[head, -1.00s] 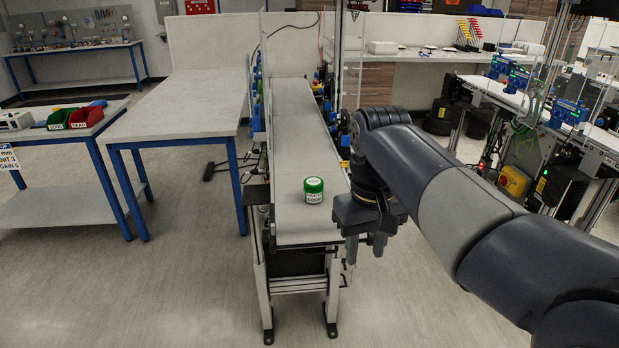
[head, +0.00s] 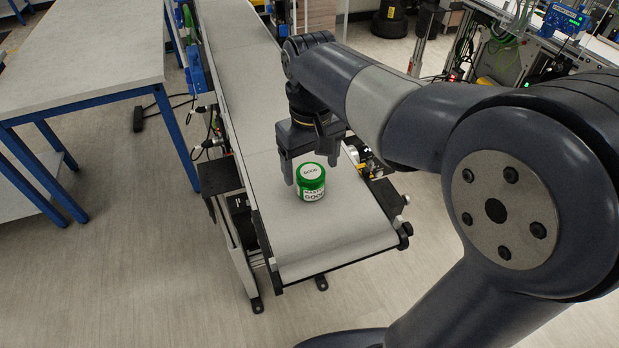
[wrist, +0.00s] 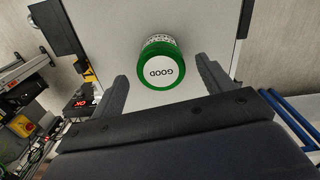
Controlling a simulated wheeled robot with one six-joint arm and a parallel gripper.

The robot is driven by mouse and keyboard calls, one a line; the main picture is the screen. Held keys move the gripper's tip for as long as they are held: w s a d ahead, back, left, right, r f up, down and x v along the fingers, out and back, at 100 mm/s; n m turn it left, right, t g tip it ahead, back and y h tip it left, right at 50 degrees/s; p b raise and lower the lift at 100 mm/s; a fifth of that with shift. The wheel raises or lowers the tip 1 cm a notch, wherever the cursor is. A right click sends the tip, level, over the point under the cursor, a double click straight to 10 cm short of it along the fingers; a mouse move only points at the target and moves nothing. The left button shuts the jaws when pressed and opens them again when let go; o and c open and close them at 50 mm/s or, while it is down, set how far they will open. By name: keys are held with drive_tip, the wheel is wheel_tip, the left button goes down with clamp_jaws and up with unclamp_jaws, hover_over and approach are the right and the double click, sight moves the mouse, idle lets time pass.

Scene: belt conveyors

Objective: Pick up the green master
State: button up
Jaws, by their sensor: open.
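The green master is a small white jar with a green lid and the label "GOOD" (head: 311,183). It stands upright on the belt near its front end. In the wrist view the jar (wrist: 160,66) shows its lid, just beyond and between the two fingertips. My gripper (head: 309,171) is open and empty, pointing down close behind the jar in the head view. In the wrist view my gripper's fingers (wrist: 160,80) lie to either side of the lid's near edge. Whether a finger touches the jar I cannot tell.
The conveyor belt (head: 250,110) runs away to the back and is otherwise clear near the jar. A grey table (head: 80,60) with blue legs stands to the left. A black side box (head: 219,176) sits at the belt's left edge. Cables and equipment stand at the back right.

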sight(311, 171)
wheel_tip(311, 171, down, 4)
drive_tip(key=shift+s+f, duration=0.15)
drive_tip(key=shift+c, duration=0.4)
drive_tip(key=c, duration=1.3)
